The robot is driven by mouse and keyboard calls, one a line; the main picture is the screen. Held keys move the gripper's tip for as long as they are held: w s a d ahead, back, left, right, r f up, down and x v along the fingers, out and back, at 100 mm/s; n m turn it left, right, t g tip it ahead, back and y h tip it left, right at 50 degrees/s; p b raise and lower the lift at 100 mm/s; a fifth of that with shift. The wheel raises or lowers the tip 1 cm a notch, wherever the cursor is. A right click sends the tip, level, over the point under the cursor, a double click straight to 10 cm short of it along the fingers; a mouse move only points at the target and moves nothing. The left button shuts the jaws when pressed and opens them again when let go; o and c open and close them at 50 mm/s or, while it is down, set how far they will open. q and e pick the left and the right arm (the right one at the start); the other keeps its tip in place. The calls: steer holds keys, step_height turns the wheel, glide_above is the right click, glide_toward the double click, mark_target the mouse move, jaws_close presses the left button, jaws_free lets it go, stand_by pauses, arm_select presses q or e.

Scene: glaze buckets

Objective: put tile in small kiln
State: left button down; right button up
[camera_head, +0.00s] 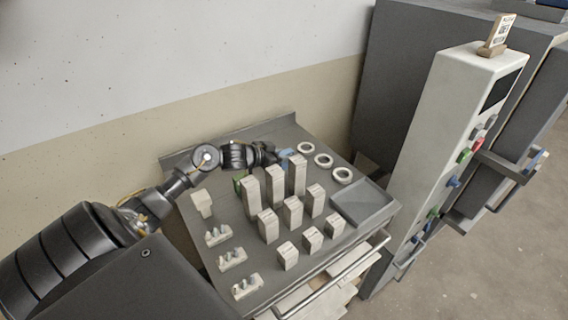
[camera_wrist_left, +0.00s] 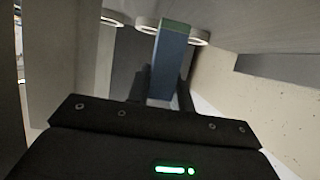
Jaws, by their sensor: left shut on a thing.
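My left gripper (camera_head: 278,158) reaches over the back of the grey table, behind the tall pale blocks, and is partly hidden by them. In the left wrist view its fingers (camera_wrist_left: 162,98) are shut on a blue tile (camera_wrist_left: 170,65) with a green edge at its far end. The tile shows as a small blue patch (camera_head: 286,153) in the head view. A green piece (camera_head: 239,182) stands left of the tall blocks, mostly hidden. A large grey cabinet (camera_head: 400,75) with a pale control panel (camera_head: 440,125) stands at right; I cannot tell whether it is the small kiln.
Several pale blocks (camera_head: 268,226) stand mid-table. White rings (camera_head: 323,160) lie along the back right, near a shallow grey tray (camera_head: 364,205). Small pale racks (camera_head: 232,260) line the left side. A wall stands behind the table (camera_head: 205,160).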

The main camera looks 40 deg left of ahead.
mark_target(283, 164)
arm_select(q)
step_height(283, 164, down, 3)
steer(key=shift+f+p, duration=0.1)
steer(key=shift+p, duration=0.2)
steer(key=shift+f, duration=0.2)
steer(key=shift+f, duration=0.1)
steer(key=c, duration=1.2)
jaws_free()
steer(key=shift+c, duration=0.2)
steer(key=shift+s, duration=0.2)
steer(key=b+v, duration=0.1)
steer(key=v, duration=1.1)
steer(key=shift+b, duration=0.35)
